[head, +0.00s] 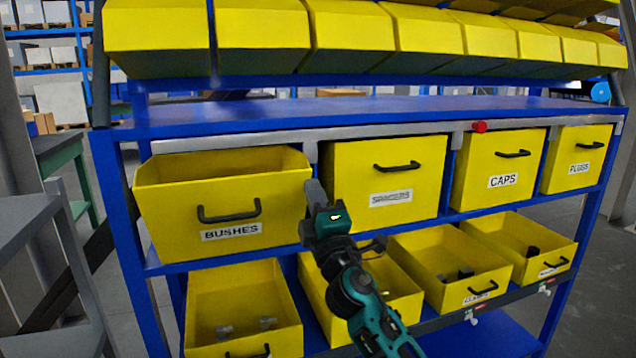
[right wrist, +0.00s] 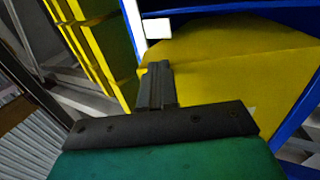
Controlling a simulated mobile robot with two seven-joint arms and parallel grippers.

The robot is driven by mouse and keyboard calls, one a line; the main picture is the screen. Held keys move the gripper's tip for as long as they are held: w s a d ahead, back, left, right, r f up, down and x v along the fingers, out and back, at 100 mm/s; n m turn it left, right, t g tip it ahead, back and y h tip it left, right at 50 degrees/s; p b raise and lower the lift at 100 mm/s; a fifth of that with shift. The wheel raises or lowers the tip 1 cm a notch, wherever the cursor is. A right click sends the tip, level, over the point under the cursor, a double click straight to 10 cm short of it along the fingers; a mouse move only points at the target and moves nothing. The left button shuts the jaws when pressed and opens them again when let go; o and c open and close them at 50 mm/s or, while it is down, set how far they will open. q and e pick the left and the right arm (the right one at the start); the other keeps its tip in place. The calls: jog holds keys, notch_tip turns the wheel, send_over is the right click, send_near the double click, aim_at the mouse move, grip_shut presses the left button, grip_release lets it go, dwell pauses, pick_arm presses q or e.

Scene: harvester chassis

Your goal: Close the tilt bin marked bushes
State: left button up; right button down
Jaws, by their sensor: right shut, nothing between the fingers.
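The yellow tilt bin marked BUSHES (head: 225,208) is at the left of the upper bin row in the head view. It is tilted out, with its open top showing and a black handle on its front. My right gripper (head: 316,190) is shut and empty at the bin's right front edge. I cannot tell whether it touches the bin. In the right wrist view the shut fingers (right wrist: 157,85) stand in front of a yellow bin surface (right wrist: 230,70). My left gripper is not in view.
To the right, the spacers bin (head: 385,180), the CAPS bin (head: 500,170) and the PLUGS bin (head: 578,160) sit shut. Open yellow bins (head: 243,305) stand on the shelf below. The blue shelf top (head: 330,112) is clear. A red knob (head: 479,126) sits on the rail.

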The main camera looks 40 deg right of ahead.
jog(key=shift+x, duration=3.15)
jog(key=shift+w, duration=0.2)
jog(key=shift+s+f, duration=0.1)
